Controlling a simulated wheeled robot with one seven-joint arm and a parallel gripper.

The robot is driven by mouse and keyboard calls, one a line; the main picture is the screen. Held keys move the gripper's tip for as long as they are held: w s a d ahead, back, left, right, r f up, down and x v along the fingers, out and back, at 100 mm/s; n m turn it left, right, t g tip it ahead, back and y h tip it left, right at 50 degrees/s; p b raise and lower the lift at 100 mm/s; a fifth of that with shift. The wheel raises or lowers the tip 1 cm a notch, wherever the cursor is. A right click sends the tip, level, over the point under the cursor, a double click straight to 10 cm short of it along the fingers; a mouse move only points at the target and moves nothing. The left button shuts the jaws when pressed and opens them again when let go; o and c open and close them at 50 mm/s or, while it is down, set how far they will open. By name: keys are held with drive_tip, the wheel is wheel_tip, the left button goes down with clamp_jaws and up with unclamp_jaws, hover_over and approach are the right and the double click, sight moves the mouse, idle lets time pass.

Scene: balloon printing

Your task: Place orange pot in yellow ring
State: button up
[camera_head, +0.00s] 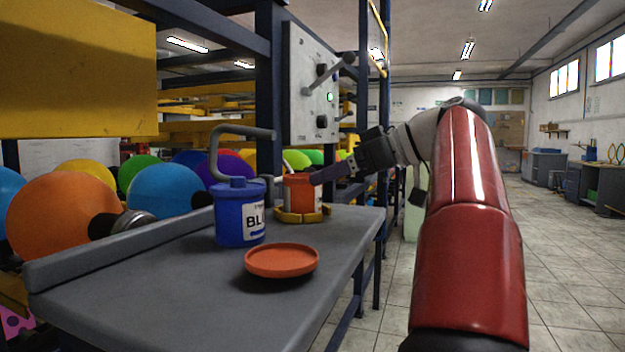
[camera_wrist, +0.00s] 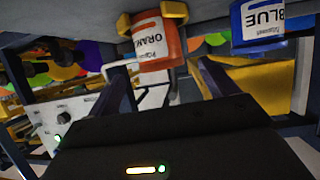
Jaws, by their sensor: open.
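The orange pot (camera_head: 303,193) stands upright at the far end of the grey table, its base inside the yellow ring (camera_head: 304,216). In the wrist view, which is upside down, the orange pot (camera_wrist: 158,45) shows its label, and part of the yellow ring (camera_wrist: 174,10) shows at its base. My gripper (camera_head: 322,176) is open at the pot's right side in the head view. In the wrist view my gripper (camera_wrist: 166,72) has its fingers spread, with the pot beyond and between them. Contact cannot be told.
A lidded blue pot (camera_head: 240,222) stands left of the orange pot. An orange round lid (camera_head: 281,260) lies on the grey table (camera_head: 200,300). A bent grey pipe (camera_head: 214,150) and a control panel (camera_head: 312,90) are close behind. The table's front is clear.

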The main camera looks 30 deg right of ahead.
drive_tip(key=v, duration=0.4)
drive_tip(key=shift+s+d+p, duration=0.1)
drive_tip(key=shift+s+p, duration=0.05)
drive_tip(key=shift+p, duration=0.15)
